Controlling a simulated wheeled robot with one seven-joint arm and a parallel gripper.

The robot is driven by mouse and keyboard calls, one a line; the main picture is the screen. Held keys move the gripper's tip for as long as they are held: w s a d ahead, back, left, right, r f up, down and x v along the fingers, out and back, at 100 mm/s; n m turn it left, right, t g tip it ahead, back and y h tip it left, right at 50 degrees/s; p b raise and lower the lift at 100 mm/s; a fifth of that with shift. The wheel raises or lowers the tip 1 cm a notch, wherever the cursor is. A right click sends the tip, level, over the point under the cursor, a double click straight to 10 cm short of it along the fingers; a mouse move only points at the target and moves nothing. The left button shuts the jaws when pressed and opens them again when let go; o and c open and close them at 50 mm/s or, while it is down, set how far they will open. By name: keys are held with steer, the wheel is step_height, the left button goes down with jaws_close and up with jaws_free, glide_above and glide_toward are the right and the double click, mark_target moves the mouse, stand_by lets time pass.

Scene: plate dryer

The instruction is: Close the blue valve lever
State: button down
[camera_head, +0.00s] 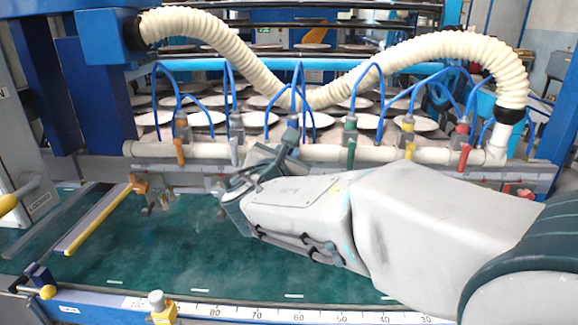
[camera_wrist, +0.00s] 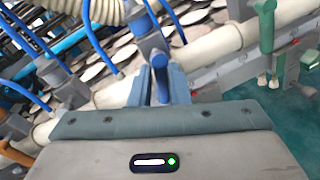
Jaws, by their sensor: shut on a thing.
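The blue valve lever (camera_wrist: 160,72) is in the middle of the wrist view, between the two finger pads of my gripper (camera_wrist: 160,92). The gripper is shut on it. In the head view my gripper (camera_head: 277,158) reaches up to the white pipe, just below the blue valve's grey-blue top (camera_head: 291,135). The lever's lower part is hidden by the fingers there, so I cannot tell its exact angle.
A white pipe (camera_head: 323,153) carries other valves: an orange lever (camera_head: 180,151) and a grey one (camera_head: 234,151) to the left, green (camera_head: 350,154), yellow (camera_head: 410,150) and red (camera_head: 464,157) to the right. Blue hoses loop above. The green bed (camera_head: 150,255) in front is mostly clear.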

steer(key=shift+a+r+m+g+y+b, duration=0.2)
steer(key=shift+m+y+b, duration=0.3)
steer(key=shift+m+b, duration=1.55)
steer(key=shift+d+r+m+g+y+b, duration=0.15)
steer(key=shift+r+m+y+b, duration=0.25)
steer(key=shift+m+b, duration=1.65)
steer(key=shift+a+r+m+g+y+b, duration=0.15)
steer(key=shift+m+y+b, duration=0.45)
steer(key=shift+m+b, duration=1.45)
steer(key=c, duration=1.4)
jaws_free()
steer(key=shift+d, duration=0.15)
steer(key=shift+c, duration=0.2)
